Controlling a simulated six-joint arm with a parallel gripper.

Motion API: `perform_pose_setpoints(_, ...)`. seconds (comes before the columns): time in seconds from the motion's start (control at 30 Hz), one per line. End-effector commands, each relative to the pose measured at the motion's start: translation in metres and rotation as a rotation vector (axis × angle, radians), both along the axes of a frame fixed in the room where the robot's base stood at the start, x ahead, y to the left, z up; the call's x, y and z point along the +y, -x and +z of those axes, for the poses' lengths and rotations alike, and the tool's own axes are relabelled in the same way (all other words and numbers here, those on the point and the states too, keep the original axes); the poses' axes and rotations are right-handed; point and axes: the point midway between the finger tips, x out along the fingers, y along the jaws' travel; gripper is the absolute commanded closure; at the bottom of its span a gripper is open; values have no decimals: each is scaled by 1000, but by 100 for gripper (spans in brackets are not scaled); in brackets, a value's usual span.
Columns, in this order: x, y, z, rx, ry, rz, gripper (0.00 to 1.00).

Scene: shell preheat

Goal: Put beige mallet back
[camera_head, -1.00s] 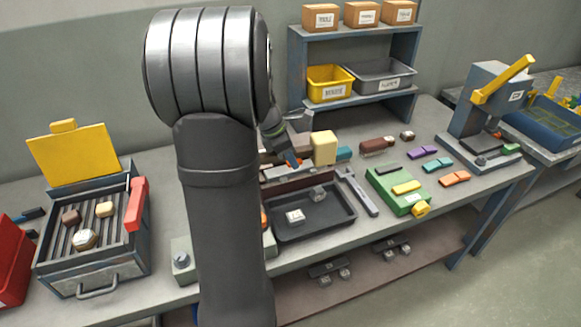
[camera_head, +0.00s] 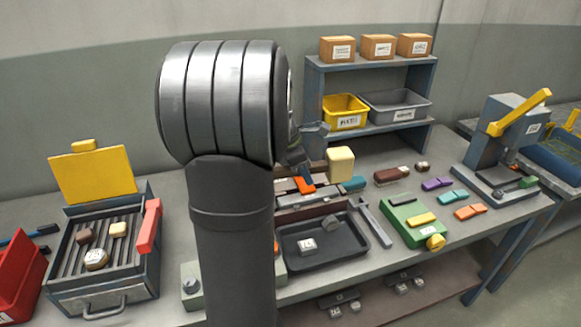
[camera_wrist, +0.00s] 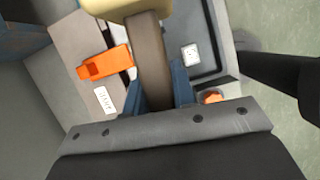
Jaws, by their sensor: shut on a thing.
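The beige mallet shows its block-shaped head (camera_head: 341,161) in the head view, at the back of the bench beside a teal piece (camera_head: 353,184). In the wrist view its beige head (camera_wrist: 125,8) is cut off at the top edge, and its brown handle (camera_wrist: 148,60) runs down between the blue fingers of my gripper (camera_wrist: 160,88). My gripper is shut on the handle. In the head view my gripper (camera_head: 302,165) is partly hidden by my arm. A low tool holder (camera_head: 310,198) lies below; its labelled surface (camera_wrist: 105,98) and an orange piece (camera_wrist: 108,63) show beside the handle.
A dark tray (camera_head: 295,254) with small pieces lies in front of the holder. A grey tool (camera_head: 372,222) and green box (camera_head: 415,222) are to its right. A shelf with a yellow bin (camera_head: 344,112) stands behind. A grill with raised yellow lid (camera_head: 93,174) is left.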

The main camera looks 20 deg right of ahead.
Motion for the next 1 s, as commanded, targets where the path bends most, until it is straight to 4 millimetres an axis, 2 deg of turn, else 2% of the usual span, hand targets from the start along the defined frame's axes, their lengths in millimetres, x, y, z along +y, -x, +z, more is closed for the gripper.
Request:
perform_pose_setpoints(0.17, 2, -2, -1, 0, 1, -14, 100)
perform_pose_setpoints(0.37, 22, -14, -15, 1, 1, -148, 100)
perform_pose_setpoints(0.67, 78, -39, -51, 3, 1, -548, 100)
perform_pose_setpoints(1.0, 153, -58, -92, 4, 1, -1047, 100)
